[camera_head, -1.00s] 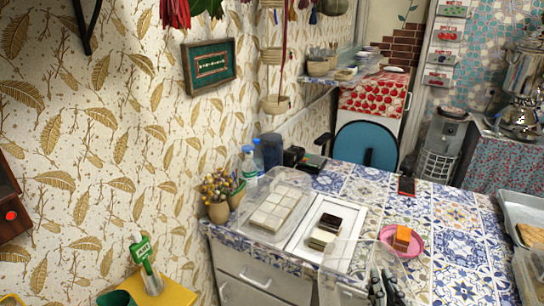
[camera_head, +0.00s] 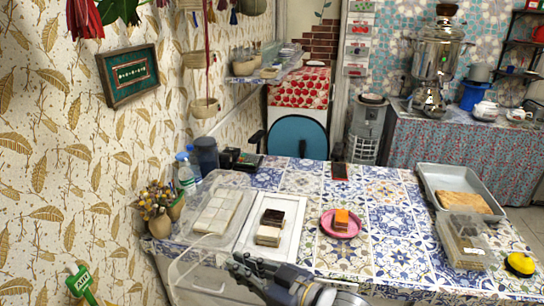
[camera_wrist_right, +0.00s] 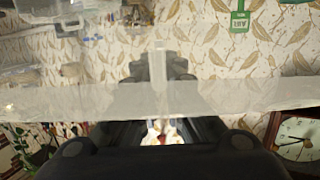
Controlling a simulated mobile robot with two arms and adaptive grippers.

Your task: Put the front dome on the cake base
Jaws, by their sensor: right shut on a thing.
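The clear plastic dome (camera_head: 190,277) is at the bottom of the head view, left of my right gripper (camera_head: 245,268). My right gripper is shut on it, and part of the dome runs off the bottom edge. In the right wrist view, the dome's translucent wall (camera_wrist_right: 245,97) crosses the picture at the gripper's fingers (camera_wrist_right: 160,75). The white cake base (camera_head: 244,245) lies uncovered on the table, with dark and pale cake pieces (camera_head: 270,228) on it. The dome is apart from this base, on its near side. My left gripper is out of view.
A clear box of white squares (camera_head: 214,210) sits left of the base. A pink plate (camera_head: 329,229) with orange cake is to its right. A clear cake box (camera_head: 464,240), a metal tray (camera_head: 432,174) and a yellow object (camera_head: 520,264) are farther right.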

